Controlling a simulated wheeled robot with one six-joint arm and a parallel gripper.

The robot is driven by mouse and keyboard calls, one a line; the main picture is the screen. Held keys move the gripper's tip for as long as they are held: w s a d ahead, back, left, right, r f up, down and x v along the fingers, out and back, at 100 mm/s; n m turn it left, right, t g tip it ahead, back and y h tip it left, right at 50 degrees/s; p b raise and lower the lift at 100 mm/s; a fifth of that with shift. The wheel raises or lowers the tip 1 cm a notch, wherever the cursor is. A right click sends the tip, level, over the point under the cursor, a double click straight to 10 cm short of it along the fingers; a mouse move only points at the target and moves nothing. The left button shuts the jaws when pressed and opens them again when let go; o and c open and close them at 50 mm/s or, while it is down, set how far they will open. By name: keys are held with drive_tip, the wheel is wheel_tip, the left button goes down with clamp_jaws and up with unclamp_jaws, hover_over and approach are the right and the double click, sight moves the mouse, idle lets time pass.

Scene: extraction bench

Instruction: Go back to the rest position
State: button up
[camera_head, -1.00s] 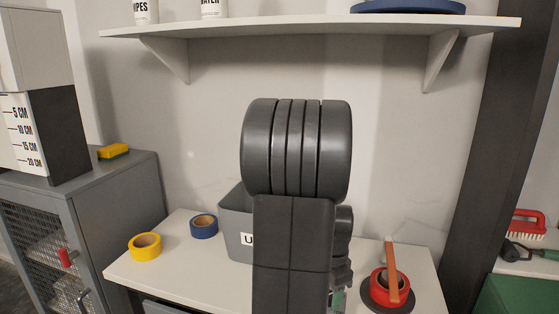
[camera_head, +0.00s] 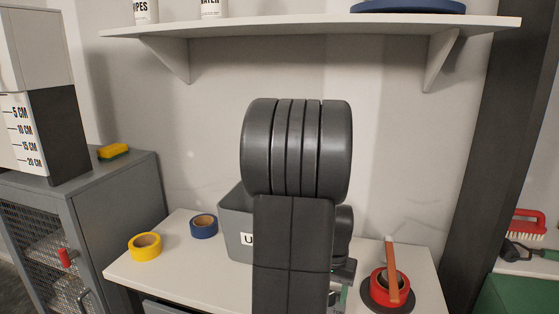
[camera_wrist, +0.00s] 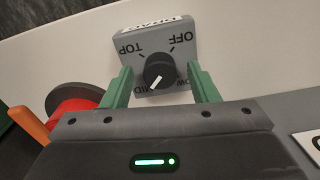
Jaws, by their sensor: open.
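My gripper (camera_wrist: 163,82) shows in the wrist view with its two green fingers open and apart. Beyond and between the fingers is a black round knob (camera_wrist: 160,70) with a white pointer mark. The knob sits on a grey box (camera_wrist: 138,45) with TOP, OFF, MID and LOW labels, partly covered by my gripper. The pointer is toward the MID label. I cannot tell how far the fingertips are from the box. In the head view my arm hides the knob box and most of the gripper.
On the white bench (camera_head: 185,270) are a yellow tape roll (camera_head: 145,254), a blue tape roll (camera_head: 204,218), a grey bin (camera_head: 235,220) and a red tape roll (camera_head: 377,289) with an orange strip. A white shelf (camera_head: 310,28) is above. A dark post (camera_head: 500,150) stands right.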

drive_tip(key=n, duration=0.6)
idle(0.4)
